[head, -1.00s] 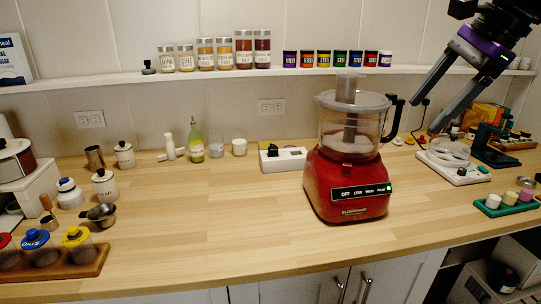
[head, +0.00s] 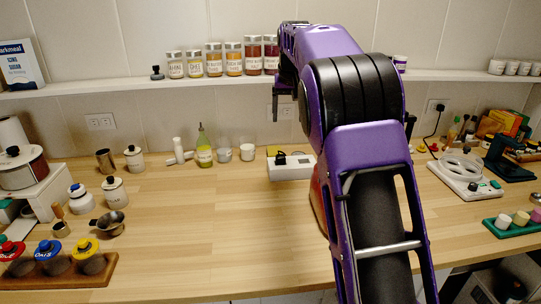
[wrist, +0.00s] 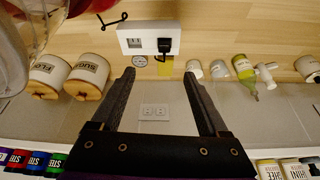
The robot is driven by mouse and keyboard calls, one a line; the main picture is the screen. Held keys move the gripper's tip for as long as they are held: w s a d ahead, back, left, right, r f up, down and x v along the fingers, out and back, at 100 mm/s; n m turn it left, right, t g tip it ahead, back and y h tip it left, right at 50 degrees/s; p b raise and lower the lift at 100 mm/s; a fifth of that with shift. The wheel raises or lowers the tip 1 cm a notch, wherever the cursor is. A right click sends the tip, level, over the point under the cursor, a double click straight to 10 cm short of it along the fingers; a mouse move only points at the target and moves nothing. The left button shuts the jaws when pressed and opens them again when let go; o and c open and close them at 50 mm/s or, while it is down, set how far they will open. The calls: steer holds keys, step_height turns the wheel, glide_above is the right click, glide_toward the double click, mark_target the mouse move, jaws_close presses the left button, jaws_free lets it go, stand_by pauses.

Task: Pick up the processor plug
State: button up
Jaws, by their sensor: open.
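The processor plug (head: 281,158) is a small black plug sitting in the white power strip (head: 300,171) on the counter, towards the back wall. In the wrist view the plug (wrist: 164,46) sits at one end of the strip (wrist: 132,43), just beyond my fingertips. My gripper (wrist: 158,70) is open and empty, its fingers spread on either side of the plug's line but apart from it. In the head view my gripper (head: 283,104) hangs above and behind the strip, fingers pointing down. My arm hides most of the red food processor (head: 318,203).
Glass jars (head: 214,60) stand on the wall shelf close to my gripper. A green-yellow bottle (head: 204,150) and white cups (head: 247,149) stand left of the strip. Canisters (wrist: 88,73) show left in the wrist view. The front middle counter is clear.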

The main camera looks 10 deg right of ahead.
steer(key=n, duration=0.1)
glide_above(281, 156)
steer(key=s, duration=0.3)
step_height(281, 156, down, 13)
steer(key=shift+s+d+f, duration=0.1)
steer(key=shift+f, duration=0.1)
steer(key=shift+w+a+x, duration=0.1)
steer(key=shift+a+x, duration=0.05)
steer(key=shift+x, duration=1.15)
steer(key=shift+w+a+x, duration=0.15)
steer(key=shift+x, duration=1.15)
steer(key=shift+r, duration=0.15)
jaws_close()
